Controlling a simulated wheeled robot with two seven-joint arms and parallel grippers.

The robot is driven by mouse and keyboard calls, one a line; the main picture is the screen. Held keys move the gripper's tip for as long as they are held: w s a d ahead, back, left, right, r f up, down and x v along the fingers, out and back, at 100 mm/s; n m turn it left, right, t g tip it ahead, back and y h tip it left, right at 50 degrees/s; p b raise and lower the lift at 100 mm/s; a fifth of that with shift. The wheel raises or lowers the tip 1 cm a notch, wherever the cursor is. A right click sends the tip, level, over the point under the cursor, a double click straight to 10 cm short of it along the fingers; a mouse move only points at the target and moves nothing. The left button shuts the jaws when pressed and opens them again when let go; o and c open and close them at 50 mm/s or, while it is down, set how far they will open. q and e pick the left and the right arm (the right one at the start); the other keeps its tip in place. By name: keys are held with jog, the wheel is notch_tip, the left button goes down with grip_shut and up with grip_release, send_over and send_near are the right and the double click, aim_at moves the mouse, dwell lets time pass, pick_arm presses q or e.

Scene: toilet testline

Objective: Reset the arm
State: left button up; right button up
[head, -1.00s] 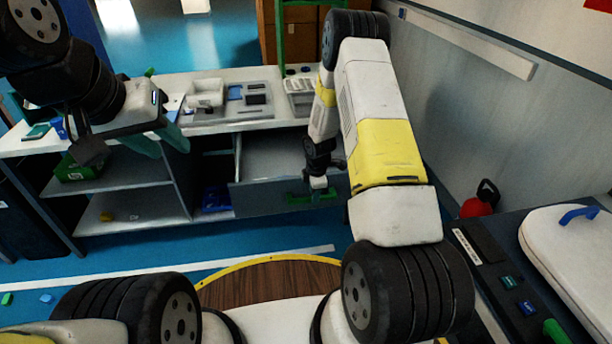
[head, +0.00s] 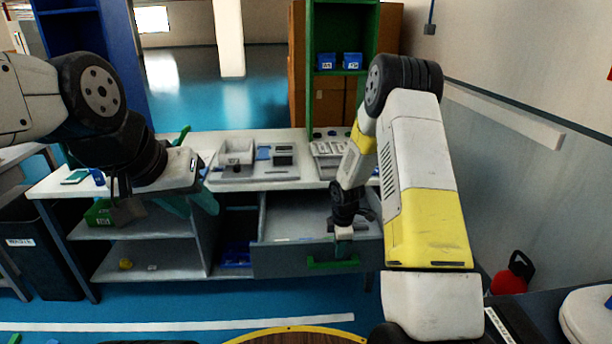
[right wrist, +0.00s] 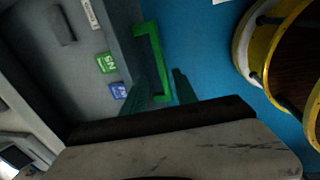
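My right gripper (head: 344,249) is in front of the open grey drawer (head: 290,256), close to its green handle (head: 333,264). In the right wrist view its two green fingers (right wrist: 158,80) are spread apart with nothing gripped. The green handle (right wrist: 150,50) lies near and partly between the fingertips; I cannot tell whether they touch. My left gripper (head: 196,168) is raised at the left, in front of the workbench, with its green fingers spread apart and empty.
The white workbench (head: 120,182) carries grey trays (head: 258,176). Its shelves hold a green box (head: 98,213) and a blue bin (head: 236,254). A red canister (head: 511,277) and a white toilet lid (head: 590,318) are at the right, near the wall.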

jog(key=s+r+m+t, duration=0.1)
jog(key=s+r+m, duration=0.35)
jog(key=r, duration=0.85)
jog(key=s+r+m+t, duration=0.1)
jog(key=s+r+m, duration=0.35)
jog(key=r, duration=0.95)
jog(key=s+a+r+m+t+y, duration=0.1)
jog(key=s+r+m, duration=0.3)
jog(key=s, duration=0.6)
jog(key=s+a+r+m+t+y, duration=0.1)
jog(key=s+r+m, duration=0.3)
jog(key=s, duration=0.5)
notch_tip(320, 180, up, 2)
jog(key=shift+s+a+r, duration=0.15)
jog(key=shift+s+a, duration=0.05)
jog(key=shift+s, duration=0.2)
